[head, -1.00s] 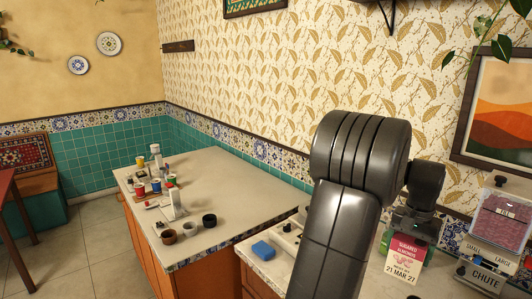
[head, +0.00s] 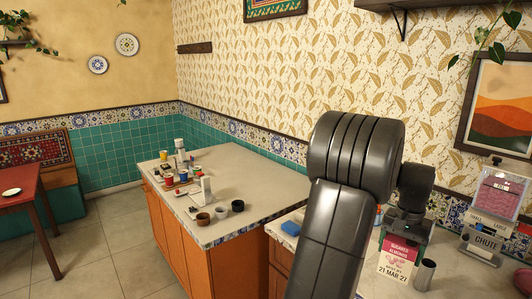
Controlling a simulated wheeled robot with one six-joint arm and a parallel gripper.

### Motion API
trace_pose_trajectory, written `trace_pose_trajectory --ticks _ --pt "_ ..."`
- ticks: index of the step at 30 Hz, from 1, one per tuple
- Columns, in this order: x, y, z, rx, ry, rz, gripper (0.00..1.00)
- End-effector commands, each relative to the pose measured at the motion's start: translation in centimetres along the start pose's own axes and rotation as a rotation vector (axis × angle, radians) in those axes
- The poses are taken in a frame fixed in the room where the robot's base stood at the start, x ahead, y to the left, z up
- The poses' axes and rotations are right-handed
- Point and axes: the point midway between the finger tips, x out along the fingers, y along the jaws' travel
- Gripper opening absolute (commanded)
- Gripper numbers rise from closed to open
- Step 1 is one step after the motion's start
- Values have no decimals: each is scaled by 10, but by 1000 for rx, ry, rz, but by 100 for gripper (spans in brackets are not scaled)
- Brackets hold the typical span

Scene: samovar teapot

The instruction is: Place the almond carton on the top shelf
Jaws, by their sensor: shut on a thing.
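The almond carton (head: 397,263) is a white and pink box labelled "Sugared Almonds" with "21 MAR 27" printed on it. It hangs upright below my gripper (head: 406,232) at the right of the head view. My gripper is shut on the carton's top, and my dark arm covers part of the space to its left. A dark shelf (head: 392,5) on a bracket is cut off by the upper edge of the view. I cannot see its top surface or tell whether it is the top shelf.
A metal cup (head: 425,274) stands right of the carton. A chute dispenser (head: 489,236) stands further right. A blue block (head: 290,229) lies on the counter left of my arm. A cabinet counter (head: 225,170) carries several small pots and jars. The floor at left is clear.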

Motion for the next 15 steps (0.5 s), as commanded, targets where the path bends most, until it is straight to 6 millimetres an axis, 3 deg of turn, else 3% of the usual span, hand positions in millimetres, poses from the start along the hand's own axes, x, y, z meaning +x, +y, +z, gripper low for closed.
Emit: trace_pose_trajectory --ticks 11,15 --pt "58 -74 2 -128 -5 0 46" --pt "91 -118 11 -207 -7 1 46"
